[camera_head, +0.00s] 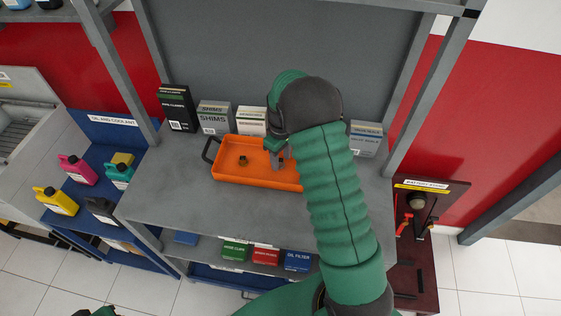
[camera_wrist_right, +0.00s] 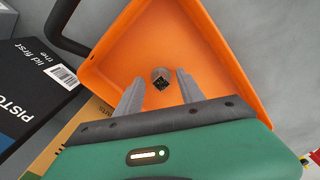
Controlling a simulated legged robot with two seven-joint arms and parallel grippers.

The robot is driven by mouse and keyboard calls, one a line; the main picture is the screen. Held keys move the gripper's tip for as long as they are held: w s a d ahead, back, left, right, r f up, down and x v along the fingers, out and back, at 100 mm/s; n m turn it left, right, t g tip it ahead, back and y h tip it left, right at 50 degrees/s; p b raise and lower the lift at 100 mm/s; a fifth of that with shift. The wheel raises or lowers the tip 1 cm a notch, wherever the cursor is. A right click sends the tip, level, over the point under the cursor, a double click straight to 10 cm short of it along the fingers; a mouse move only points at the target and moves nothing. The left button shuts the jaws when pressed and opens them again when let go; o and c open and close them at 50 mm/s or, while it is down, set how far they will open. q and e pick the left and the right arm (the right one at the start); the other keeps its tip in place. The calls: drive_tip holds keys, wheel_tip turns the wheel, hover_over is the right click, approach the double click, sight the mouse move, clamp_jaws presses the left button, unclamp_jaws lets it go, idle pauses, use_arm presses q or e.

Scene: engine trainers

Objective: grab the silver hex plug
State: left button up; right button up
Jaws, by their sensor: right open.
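A small plug (camera_head: 243,160) lies on the floor of an orange tray (camera_head: 228,175) on the grey bench. In the right wrist view the plug (camera_wrist_right: 161,78) looks grey with a dark, brownish face; in the head view it looks brown. My right gripper (camera_head: 277,158) is over the tray, to the right of the plug in the head view. In the wrist view my right gripper (camera_wrist_right: 158,85) is open, its two grey fingers apart, with the plug showing between and just beyond the tips. Nothing is held. My left gripper does not show.
A black box (camera_head: 176,108), a shims box (camera_head: 214,117) and other cartons stand behind the tray. My right arm hides the tray's right end. The tray has a dark handle (camera_head: 208,149) at its left. The bench front (camera_head: 200,212) is clear.

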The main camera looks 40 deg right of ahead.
drive_tip(key=shift+a, duration=0.1)
drive_tip(key=shift+a+r, duration=0.1)
drive_tip(key=shift+c, duration=1.2)
drive_tip(key=c, duration=0.5)
drive_tip(key=shift+d, duration=0.2)
clamp_jaws()
